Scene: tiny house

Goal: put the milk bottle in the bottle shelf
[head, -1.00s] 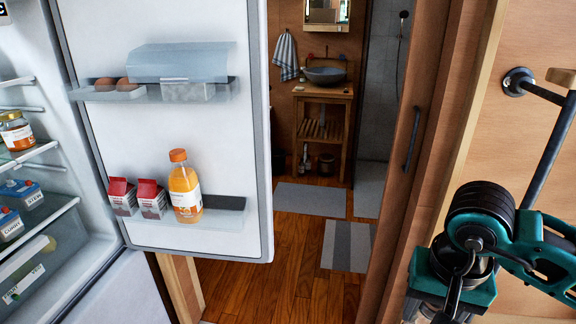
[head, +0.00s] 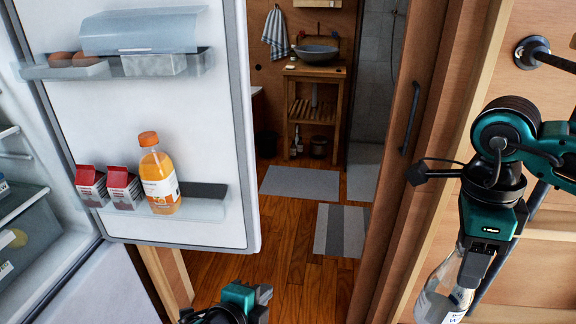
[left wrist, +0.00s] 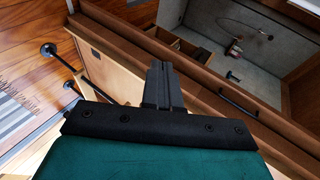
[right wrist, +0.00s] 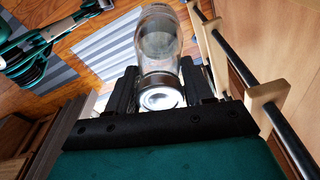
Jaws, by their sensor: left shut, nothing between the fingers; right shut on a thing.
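The milk bottle (head: 437,303) is clear glass with a pale label, low at the right of the head view and slightly tilted. My right gripper (head: 470,268) is shut on its top end. In the right wrist view the bottle (right wrist: 158,45) sits between the fingers, lid towards the camera. The bottle shelf (head: 155,209) is the lower rack on the open fridge door, left of and well apart from the bottle. My left arm (head: 238,303) shows at the bottom edge of the head view. My left gripper (left wrist: 158,85) is shut and empty in the left wrist view.
Two red-and-white cartons (head: 108,187) and an orange juice bottle (head: 159,180) stand in the shelf; its right end is free. An upper door rack (head: 190,64) holds eggs. A wooden door frame (head: 425,150) and a wall rail (head: 560,62) are near my right arm.

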